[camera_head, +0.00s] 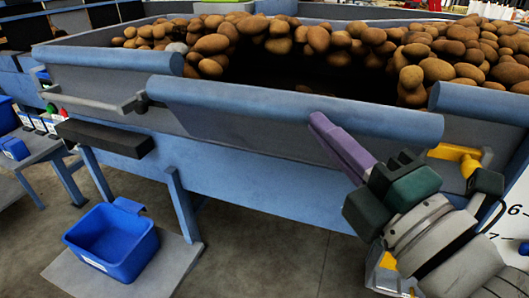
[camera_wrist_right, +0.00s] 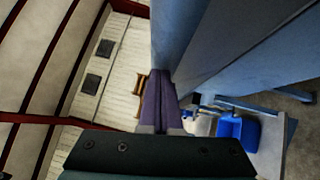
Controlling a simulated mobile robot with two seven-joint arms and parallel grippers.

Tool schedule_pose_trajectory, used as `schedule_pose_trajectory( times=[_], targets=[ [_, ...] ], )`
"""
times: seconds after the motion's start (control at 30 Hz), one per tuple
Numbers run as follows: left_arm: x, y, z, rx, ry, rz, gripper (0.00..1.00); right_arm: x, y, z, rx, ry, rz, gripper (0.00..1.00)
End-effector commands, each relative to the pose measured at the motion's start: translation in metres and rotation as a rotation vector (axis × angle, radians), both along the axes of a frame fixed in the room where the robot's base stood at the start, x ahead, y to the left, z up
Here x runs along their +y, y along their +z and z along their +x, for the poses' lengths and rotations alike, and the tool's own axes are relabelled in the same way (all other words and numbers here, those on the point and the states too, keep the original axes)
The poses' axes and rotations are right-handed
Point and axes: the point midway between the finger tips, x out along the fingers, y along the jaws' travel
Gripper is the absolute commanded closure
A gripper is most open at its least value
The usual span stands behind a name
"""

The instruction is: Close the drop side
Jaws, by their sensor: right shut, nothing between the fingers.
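The drop side (camera_head: 290,108) is the middle front panel of the potato bin, grey with a rounded blue top edge. It leans outward, with its top edge nearer to me than the fixed wall sections beside it. A dark hollow shows behind it. My right gripper (camera_head: 314,120) has its purple fingers shut and empty. The fingers reach up from the lower right to the panel's outer face, just under the rounded edge; I cannot tell whether they touch. In the right wrist view, the purple fingers (camera_wrist_right: 160,98) lie along a blue surface. My left gripper is not in view.
Potatoes (camera_head: 430,70) are heaped behind the panel. A grey lever (camera_head: 100,104) sits at its left end and a yellow part (camera_head: 457,155) near its right. A blue tub (camera_head: 112,243) stands on a low platform (camera_head: 175,262) at lower left. Open floor lies below the bin.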

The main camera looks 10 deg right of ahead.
Motion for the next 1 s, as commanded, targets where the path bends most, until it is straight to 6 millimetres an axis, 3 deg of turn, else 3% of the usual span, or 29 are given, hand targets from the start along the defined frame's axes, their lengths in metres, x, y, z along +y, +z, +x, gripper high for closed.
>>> schedule_pose_trajectory(
  times=[0.03, 0.3, 0.6, 1.0],
  targets=[
    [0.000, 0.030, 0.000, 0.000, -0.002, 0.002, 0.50, -0.005, 0.023, 0.006, 0.034, 0.000, 0.020, 1.00],
    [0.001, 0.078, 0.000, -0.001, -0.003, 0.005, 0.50, -0.023, 0.036, 0.033, 0.217, -0.001, 0.140, 1.00],
    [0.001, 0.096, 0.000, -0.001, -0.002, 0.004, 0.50, -0.037, 0.039, 0.054, 0.288, -0.003, 0.193, 1.00],
    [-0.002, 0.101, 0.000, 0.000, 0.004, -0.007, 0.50, -0.042, 0.039, 0.061, 0.286, -0.001, 0.191, 1.00]
  ],
)
